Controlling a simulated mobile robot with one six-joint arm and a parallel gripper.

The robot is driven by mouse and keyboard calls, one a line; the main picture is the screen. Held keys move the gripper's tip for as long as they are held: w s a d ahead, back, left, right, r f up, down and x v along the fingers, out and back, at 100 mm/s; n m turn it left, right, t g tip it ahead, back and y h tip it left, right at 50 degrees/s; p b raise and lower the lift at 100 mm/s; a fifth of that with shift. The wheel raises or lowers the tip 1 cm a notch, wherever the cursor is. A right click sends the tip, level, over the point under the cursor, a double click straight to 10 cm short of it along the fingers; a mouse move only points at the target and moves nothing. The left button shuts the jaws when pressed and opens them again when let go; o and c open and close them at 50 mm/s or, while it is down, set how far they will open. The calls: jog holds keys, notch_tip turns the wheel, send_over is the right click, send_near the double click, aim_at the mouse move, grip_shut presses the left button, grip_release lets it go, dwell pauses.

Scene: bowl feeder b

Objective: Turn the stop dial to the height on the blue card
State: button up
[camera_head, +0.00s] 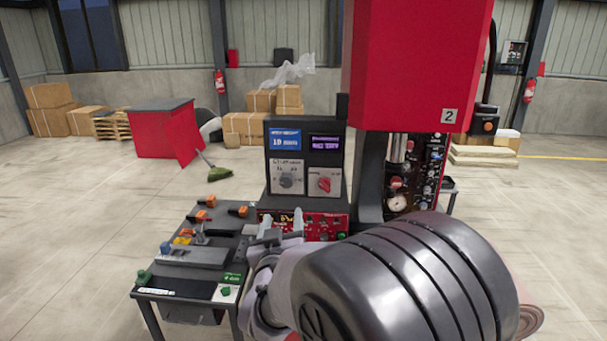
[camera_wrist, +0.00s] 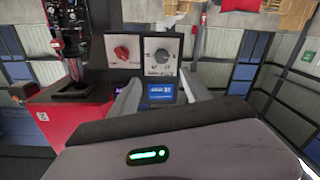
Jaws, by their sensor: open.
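The blue card (camera_head: 286,139) is on the upper left of a dark upright panel; its larger line seems to start with "10". Below it a grey dial (camera_head: 287,180) sits on a light plate with a scale too small to read. In the wrist view, which is upside down, the grey dial (camera_wrist: 161,55) is beyond the blue card (camera_wrist: 161,90). My gripper (camera_head: 282,222) is open and empty, below and in front of the dial. In the wrist view its fingers (camera_wrist: 159,77) stand apart on either side of the blue card, short of the dial.
A red dial (camera_head: 324,184) and a purple card (camera_head: 325,143) are beside them. A red control strip (camera_head: 322,226) with buttons runs below the panel. A tool table (camera_head: 190,254) stands left, with orange-handled items. A tall red machine housing (camera_head: 415,65) is close on the right.

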aim_at(287, 185)
jog(key=w, duration=0.5)
jog(key=w+p, duration=0.1)
jog(key=w, duration=0.4)
jog(key=w+p, duration=0.1)
jog(key=w, duration=0.5)
jog(key=shift+w+a, duration=0.1)
jog(key=shift+a, duration=0.25)
jog(key=shift+f, duration=0.1)
grip_shut()
